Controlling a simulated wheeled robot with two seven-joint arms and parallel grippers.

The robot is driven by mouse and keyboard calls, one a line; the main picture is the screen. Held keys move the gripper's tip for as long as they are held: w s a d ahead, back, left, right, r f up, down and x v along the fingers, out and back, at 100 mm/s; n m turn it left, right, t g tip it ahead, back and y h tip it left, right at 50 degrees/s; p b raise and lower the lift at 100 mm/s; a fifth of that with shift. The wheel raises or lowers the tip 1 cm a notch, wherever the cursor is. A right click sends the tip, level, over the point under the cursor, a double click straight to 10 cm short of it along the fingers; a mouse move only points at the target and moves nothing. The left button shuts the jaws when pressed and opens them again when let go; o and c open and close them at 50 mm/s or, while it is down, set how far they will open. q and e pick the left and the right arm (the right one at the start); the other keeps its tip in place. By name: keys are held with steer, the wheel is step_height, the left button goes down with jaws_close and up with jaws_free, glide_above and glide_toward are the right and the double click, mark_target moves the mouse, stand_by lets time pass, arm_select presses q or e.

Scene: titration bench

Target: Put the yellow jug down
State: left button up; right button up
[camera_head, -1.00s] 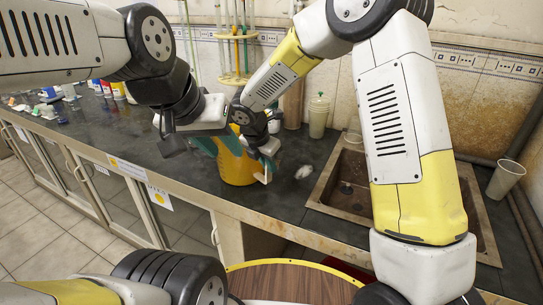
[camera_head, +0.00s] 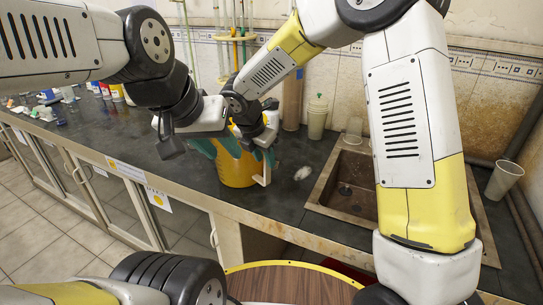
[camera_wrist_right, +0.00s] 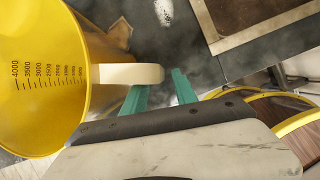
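The yellow jug (camera_head: 236,170) stands upright on the dark bench near its front edge, its white handle (camera_head: 265,168) facing right. In the right wrist view the jug (camera_wrist_right: 40,75) shows its inside and printed scale, with the handle (camera_wrist_right: 125,74) pointing right. My right gripper (camera_wrist_right: 158,82) has its teal fingers apart just by the handle's outer end, with a gap between them. It is also above the handle in the head view (camera_head: 264,155). My left gripper (camera_head: 217,145) is at the jug's upper left side, teal fingers seemingly apart; its contact with the jug is partly hidden.
A sink (camera_head: 345,185) lies to the right of the jug, with a pale green cup (camera_head: 317,117) behind and a whitish item (camera_head: 302,173) between. A burette stand (camera_head: 233,78) is behind my arms. Small bottles (camera_head: 105,90) stand far left. A round wooden stool (camera_head: 290,285) is in front.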

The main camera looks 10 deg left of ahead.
steer(key=v, duration=0.8)
steer(key=s+d+r+m+y, duration=0.1)
steer(key=s+d+r+m, duration=0.3)
steer(key=d+m, duration=0.4)
steer(key=s+d+r+m, duration=0.4)
steer(key=d+m, duration=0.2)
steer(key=d, duration=0.3)
steer(key=s+d+m+t+y, duration=0.1)
steer(key=s+d+m, duration=0.2)
steer(key=s+m, duration=0.2)
steer(key=s+d+r+m+t+y, duration=0.1)
steer(key=s+d+m, duration=0.3)
steer(key=m, duration=0.6)
steer(key=shift+s+d+r+y, duration=0.25)
steer(key=shift+s+y, duration=0.35)
steer(key=shift+s, duration=0.4)
steer(key=shift+d, duration=0.1)
